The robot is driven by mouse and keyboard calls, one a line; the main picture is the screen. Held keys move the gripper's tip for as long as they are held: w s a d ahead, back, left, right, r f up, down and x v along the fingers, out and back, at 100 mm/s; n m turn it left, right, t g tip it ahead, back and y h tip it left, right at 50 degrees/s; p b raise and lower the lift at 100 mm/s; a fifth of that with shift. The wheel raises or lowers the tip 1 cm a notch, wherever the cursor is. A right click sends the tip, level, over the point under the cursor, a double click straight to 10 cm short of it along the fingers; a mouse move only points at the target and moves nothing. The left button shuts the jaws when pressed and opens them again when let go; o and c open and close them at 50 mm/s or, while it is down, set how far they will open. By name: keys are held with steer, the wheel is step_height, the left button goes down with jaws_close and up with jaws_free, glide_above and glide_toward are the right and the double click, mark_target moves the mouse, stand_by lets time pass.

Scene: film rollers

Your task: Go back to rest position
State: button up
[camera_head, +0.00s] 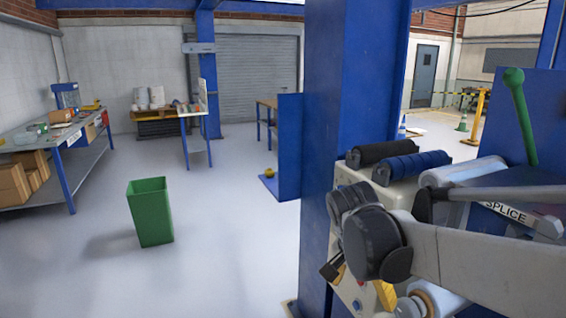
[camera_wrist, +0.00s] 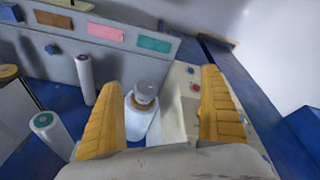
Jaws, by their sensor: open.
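My gripper (camera_head: 362,284) is at the lower right of the head view, partly hidden by my dark wrist. In the wrist view, the gripper (camera_wrist: 160,82) shows two yellow ribbed fingers spread wide with nothing held. A white roller with a grey end (camera_wrist: 142,112) stands beyond the gap between them, apart from the fingers as far as I can tell. In the head view, a black roller (camera_head: 383,152) and a blue roller (camera_head: 412,167) lie on top of the pale machine. A whitish film roll (camera_head: 440,300) shows beneath my arm.
A blue column (camera_head: 345,90) stands close beside the machine (camera_head: 343,180). A green lever (camera_head: 520,115) rises at right. A green bin (camera_head: 151,212) stands on open floor at left. In the wrist view, white rolls (camera_wrist: 85,80) stand on a blue surface by a panel with coloured labels.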

steer(key=s+d+n+t+y, duration=0.1)
steer(key=s+n+t, duration=0.4)
steer(key=s, duration=0.9)
steer(key=shift+s+d+r+n+y, duration=0.15)
steer(key=shift+s+d+n+y, duration=0.15)
steer(key=shift+n+y, duration=0.85)
steer(key=shift+n+h, duration=0.35)
